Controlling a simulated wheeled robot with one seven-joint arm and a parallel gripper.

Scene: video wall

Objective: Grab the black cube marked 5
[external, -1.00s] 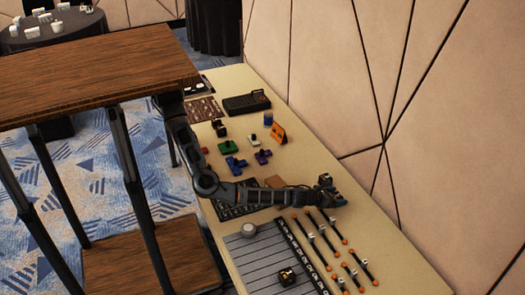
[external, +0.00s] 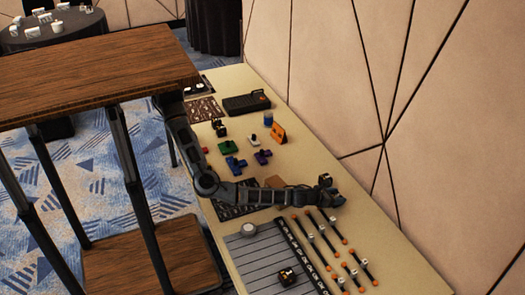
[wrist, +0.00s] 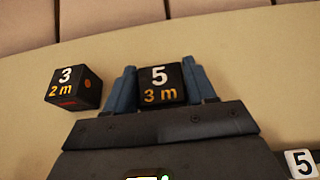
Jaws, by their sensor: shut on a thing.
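The black cube marked 5 (wrist: 160,84), with "3 m" in orange below the number, sits between the two blue fingers of my gripper (wrist: 163,82) in the wrist view. The fingers are shut on its left and right sides. In the external view my gripper (external: 325,196) is low over the right part of the table, and the cube there is mostly hidden or too small to make out.
A black cube marked 3 (wrist: 74,88) lies just left of my gripper. A white tag marked 5 (wrist: 301,163) shows at lower right. Rods with orange ends (external: 318,240) lie in front. A striped board (external: 255,262) and several coloured blocks (external: 235,165) share the table.

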